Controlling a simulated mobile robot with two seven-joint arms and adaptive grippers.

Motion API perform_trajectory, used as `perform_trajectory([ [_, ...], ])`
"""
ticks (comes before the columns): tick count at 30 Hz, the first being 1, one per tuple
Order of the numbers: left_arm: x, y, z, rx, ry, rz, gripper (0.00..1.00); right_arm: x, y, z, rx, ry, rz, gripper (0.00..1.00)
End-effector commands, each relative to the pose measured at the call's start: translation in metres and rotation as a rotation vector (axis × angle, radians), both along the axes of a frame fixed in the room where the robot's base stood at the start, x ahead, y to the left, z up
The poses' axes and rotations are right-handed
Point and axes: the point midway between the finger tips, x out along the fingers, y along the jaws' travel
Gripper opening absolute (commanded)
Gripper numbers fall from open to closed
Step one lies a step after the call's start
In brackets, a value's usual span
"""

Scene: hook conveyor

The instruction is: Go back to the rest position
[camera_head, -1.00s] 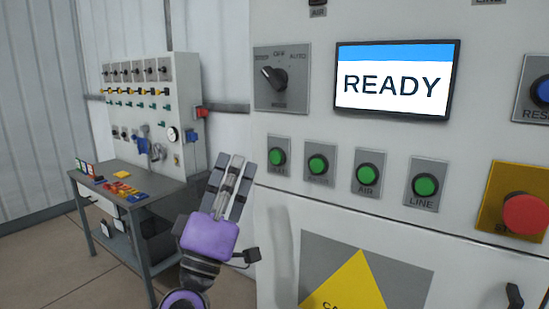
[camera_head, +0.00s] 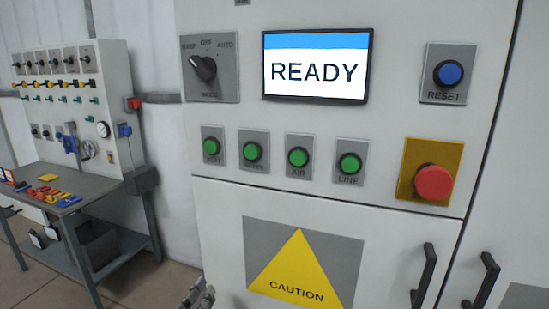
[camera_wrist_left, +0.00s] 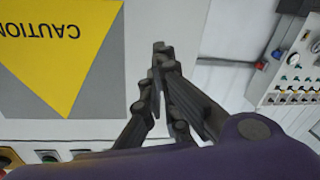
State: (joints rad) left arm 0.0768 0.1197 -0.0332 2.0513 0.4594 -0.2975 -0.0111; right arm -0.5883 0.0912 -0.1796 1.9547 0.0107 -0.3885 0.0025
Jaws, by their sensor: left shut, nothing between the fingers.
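My left gripper (camera_head: 200,296) shows only in part at the bottom edge of the head view, low in front of the grey control cabinet (camera_head: 225,215). In the left wrist view my left gripper (camera_wrist_left: 160,48) has its dark fingers together, with nothing between them. The fingers are in front of the cabinet's yellow caution sign side and apart from any control, as far as I can tell. My right gripper is not in view.
The cabinet carries a READY screen (camera_head: 315,68), a mode knob (camera_head: 205,68), several green buttons (camera_head: 299,157), a blue reset button (camera_head: 448,74) and a red stop button (camera_head: 433,182). A workbench (camera_head: 100,190) with coloured parts stands at left. Floor shows between bench and cabinet.

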Motion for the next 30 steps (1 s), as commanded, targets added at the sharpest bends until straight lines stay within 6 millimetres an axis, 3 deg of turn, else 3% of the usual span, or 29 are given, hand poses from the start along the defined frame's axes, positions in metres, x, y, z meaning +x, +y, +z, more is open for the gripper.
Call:
perform_trajectory([
  [1, -0.018, 0.004, -0.036, 0.053, 0.073, 0.013, 0.0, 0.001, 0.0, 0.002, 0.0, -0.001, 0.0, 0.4],
  [6, -0.091, 0.017, -0.144, 0.231, 0.302, 0.036, 0.0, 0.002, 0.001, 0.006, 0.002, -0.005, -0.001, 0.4],
  [9, -0.146, 0.024, -0.198, 0.317, 0.433, 0.036, 0.0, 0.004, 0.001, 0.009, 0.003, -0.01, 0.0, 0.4],
  [13, -0.222, 0.031, -0.251, 0.395, 0.584, 0.03, 0.0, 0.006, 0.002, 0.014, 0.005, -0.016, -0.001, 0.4],
  [18, -0.3, 0.033, -0.286, 0.407, 0.714, 0.024, 0.0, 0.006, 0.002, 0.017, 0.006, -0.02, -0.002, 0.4],
  [21, -0.324, 0.036, -0.293, 0.403, 0.754, 0.028, 0.0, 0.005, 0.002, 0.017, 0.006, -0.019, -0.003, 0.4],
  [24, -0.334, 0.037, -0.296, 0.403, 0.77, 0.03, 0.0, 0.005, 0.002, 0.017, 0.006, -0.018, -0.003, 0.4],
  [30, -0.334, 0.038, -0.297, 0.402, 0.772, 0.031, 0.0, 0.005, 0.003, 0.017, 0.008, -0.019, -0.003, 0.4],
])
